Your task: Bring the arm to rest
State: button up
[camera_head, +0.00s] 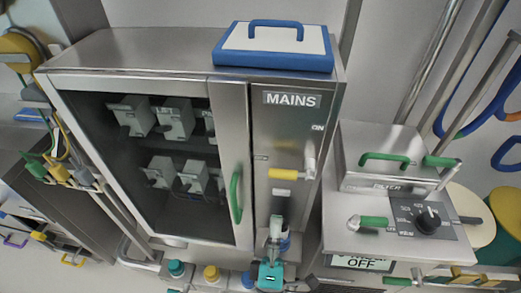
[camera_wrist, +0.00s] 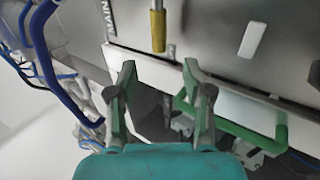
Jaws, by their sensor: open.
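My gripper (camera_head: 278,230) is at the bottom centre of the head view, in front of the lower part of the MAINS panel (camera_head: 292,140). In the wrist view my gripper (camera_wrist: 160,82) has its two fingers spread apart with nothing between them. The yellow lever handle (camera_head: 283,174) sits on the panel above the gripper and also shows in the wrist view (camera_wrist: 158,31), beyond the fingertips. The green door handle (camera_head: 236,197) is left of the gripper in the head view; in the wrist view it is at the right (camera_wrist: 240,130).
A steel cabinet (camera_head: 140,60) with a dark window fills the centre left, and a blue-and-white case (camera_head: 275,48) lies on top. A steel box marked FILTER (camera_head: 385,155) and a black knob (camera_head: 428,220) are at right. Bottles (camera_head: 212,276) stand left of the gripper.

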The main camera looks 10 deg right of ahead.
jog(key=s+d+f+m+g+y, duration=0.1)
jog(key=s+d+f+g+y, duration=0.3)
jog(key=f, duration=0.5)
jog(key=s+d+f+m+g+y, duration=0.1)
jog(key=s+d+f+m+g, duration=0.1)
jog(key=s+d+f+g, duration=0.5)
jog(key=s+r+m+t+y, duration=0.1)
jog(key=s+r+m, duration=0.3)
jog(key=s+m, duration=0.2)
jog(key=s+a+r+m+t+y, duration=0.1)
jog(key=s+r+m, duration=0.3)
jog(key=s, duration=0.7)
jog(key=shift+a+r+m, duration=0.25)
jog(key=shift+a+m, duration=0.05)
jog(key=shift+m, duration=0.6)
